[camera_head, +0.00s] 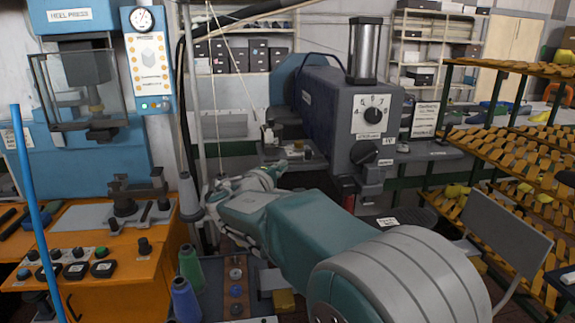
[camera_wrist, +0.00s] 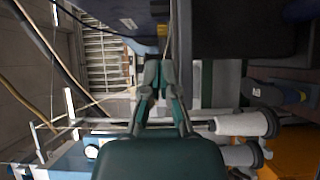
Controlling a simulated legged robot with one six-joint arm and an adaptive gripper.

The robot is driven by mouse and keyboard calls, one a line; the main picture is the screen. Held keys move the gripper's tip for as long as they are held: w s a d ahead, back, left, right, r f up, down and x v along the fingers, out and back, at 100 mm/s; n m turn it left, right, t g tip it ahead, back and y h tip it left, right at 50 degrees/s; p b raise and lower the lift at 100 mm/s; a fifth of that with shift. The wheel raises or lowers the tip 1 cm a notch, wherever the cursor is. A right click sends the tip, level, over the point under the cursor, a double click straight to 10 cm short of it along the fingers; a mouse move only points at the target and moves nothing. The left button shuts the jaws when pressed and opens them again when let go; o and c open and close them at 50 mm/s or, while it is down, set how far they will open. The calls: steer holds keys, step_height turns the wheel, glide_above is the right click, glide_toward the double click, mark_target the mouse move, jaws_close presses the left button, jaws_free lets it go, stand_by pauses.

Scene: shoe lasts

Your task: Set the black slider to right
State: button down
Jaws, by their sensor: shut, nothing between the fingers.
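I cannot clearly pick out a black slider in either view. The grey-blue machine (camera_head: 325,97) has a white-faced dial (camera_head: 372,115) and a black knob (camera_head: 364,152) on its front. My gripper (camera_head: 277,168) is close to the small work arm of this machine, left of the knob, and partly hidden behind my own arm. In the wrist view my gripper (camera_wrist: 160,72) has its fingertips together and nothing between them. A dark blue surface lies just beyond the tips there. I cannot tell whether they touch it.
An orange bench (camera_head: 115,235) with buttons and a blue press stand at left. Thread cones (camera_head: 187,300) stand below my forearm; white cones (camera_wrist: 245,123) show in the wrist view. A thin blue pole (camera_head: 38,215) rises at far left.

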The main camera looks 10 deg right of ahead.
mark_target(309, 156)
steer(key=x, duration=0.8)
steer(key=shift+d, duration=0.25)
steer(key=shift+a, duration=0.35)
steer(key=d, duration=0.4)
steer(key=shift+d, duration=0.1)
steer(key=shift+s+a, duration=0.1)
steer(key=shift+a, duration=0.1)
